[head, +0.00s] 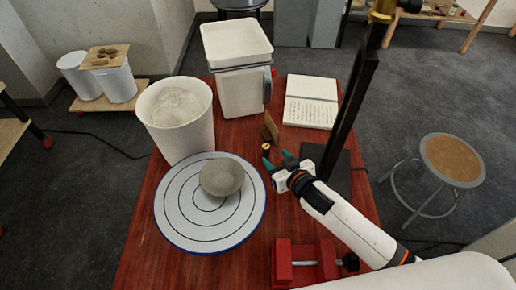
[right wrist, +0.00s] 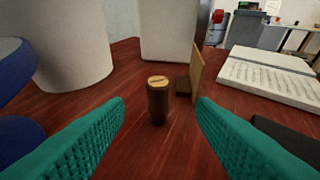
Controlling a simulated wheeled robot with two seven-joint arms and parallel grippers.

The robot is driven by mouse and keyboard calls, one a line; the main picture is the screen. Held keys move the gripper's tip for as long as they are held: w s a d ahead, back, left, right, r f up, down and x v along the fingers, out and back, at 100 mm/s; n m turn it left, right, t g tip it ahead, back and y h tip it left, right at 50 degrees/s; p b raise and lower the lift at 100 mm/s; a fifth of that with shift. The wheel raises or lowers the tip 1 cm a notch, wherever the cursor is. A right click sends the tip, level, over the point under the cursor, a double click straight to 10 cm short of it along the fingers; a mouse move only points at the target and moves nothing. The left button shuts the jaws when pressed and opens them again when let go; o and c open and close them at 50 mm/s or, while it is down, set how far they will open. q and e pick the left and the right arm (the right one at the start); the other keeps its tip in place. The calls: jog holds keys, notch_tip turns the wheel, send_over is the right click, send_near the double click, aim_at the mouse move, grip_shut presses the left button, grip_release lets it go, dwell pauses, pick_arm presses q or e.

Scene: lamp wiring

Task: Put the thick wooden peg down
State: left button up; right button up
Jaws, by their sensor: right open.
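The thick wooden peg (right wrist: 157,102) stands upright on the red-brown table, dark-sided with a lighter top. In the head view the peg (head: 266,148) is small, just beyond my fingertips and beside a small upright wooden piece (head: 270,127). My right gripper (head: 277,158) has teal fingers and is open. In the right wrist view the peg appears between the two spread fingers, a little ahead of them, with gaps on both sides. My left gripper is not in view.
A grey lump sits on a round white wheel (head: 176,222) at left. A white bucket (head: 180,134) and a white bin (head: 240,95) stand behind. An open book (head: 311,88) lies at back right. A tall black post (head: 350,105) rises beside my right arm. A red clamp (head: 283,262) is in front.

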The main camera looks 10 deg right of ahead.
aim_at(263, 146)
jog(key=x, duration=0.3)
jog(key=shift+w+d+r, duration=0.1)
jog(key=shift+d, duration=0.05)
jog(key=shift+a+p+x, duration=0.2)
jog(key=shift+p+x, duration=0.2)
jog(key=shift+x, duration=1.2)
jog(key=shift+a+p+x, duration=0.15)
jog(key=shift+p+x, duration=0.2)
jog(key=shift+x, duration=1.2)
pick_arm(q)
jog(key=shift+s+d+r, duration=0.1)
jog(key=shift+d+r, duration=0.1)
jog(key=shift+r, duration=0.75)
pick_arm(e)
jog(key=shift+r, duration=0.15)
jog(key=c, duration=1)
